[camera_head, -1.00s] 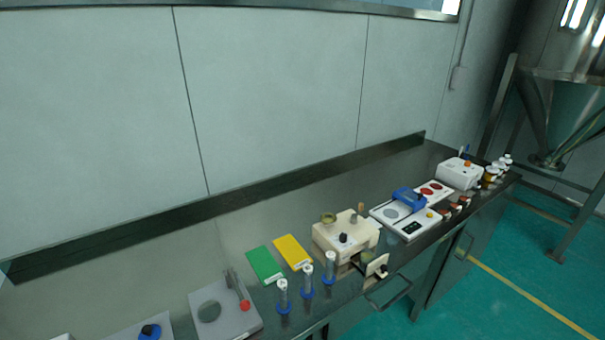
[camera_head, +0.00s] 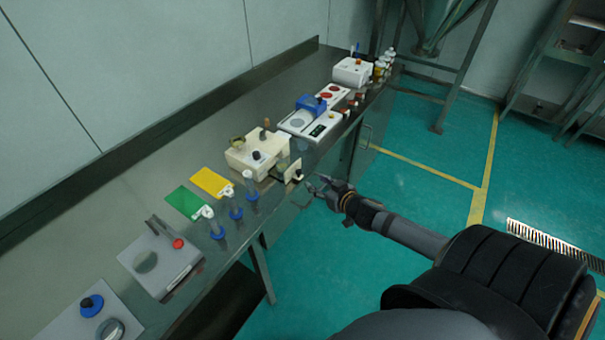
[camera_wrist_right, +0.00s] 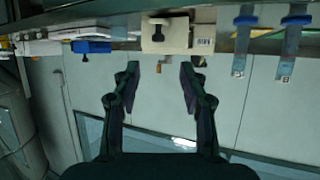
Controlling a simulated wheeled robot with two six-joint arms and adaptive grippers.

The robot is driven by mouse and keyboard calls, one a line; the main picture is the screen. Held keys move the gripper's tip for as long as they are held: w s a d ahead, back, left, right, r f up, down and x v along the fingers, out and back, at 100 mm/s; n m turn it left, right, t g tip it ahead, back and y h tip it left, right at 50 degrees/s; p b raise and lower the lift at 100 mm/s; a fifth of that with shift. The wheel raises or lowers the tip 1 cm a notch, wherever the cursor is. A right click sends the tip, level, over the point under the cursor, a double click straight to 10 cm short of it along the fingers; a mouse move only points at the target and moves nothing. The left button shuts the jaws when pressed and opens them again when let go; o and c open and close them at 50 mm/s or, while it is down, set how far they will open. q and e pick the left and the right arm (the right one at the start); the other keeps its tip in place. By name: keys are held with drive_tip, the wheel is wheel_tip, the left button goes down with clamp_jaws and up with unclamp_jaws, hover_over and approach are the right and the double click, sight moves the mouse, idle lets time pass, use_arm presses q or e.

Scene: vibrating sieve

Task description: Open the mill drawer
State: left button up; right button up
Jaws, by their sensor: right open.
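The cream mill (camera_head: 258,153) stands near the front edge of the bench, with a dark knob on its body. A small cream front plate with a dark knob (camera_head: 297,175) stands out at its front right, and I take it as the drawer front. A gap with something greenish shows behind this plate. My right gripper (camera_head: 318,187) is open and empty, just off the bench edge, to the right of the drawer front and apart from it. In the wrist view the open fingers (camera_wrist_right: 160,82) point toward the mill (camera_wrist_right: 166,33), which appears upside down. My left gripper is not in view.
Upright tubes with blue bases (camera_head: 236,212) stand left of the mill, near yellow (camera_head: 211,182) and green cards (camera_head: 185,202). A white device with a blue part (camera_head: 312,119) stands beyond the mill.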

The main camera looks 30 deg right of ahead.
sight(300, 172)
drive_tip(key=b+x, duration=0.5)
drive_tip(key=x, duration=0.4)
drive_tip(key=shift+w+d+f, duration=0.15)
drive_tip(key=shift+w+f, duration=0.1)
drive_tip(key=shift+f, duration=0.05)
drive_tip(key=shift+w+f, duration=0.15)
drive_tip(key=shift+w, duration=0.35)
clamp_jaws()
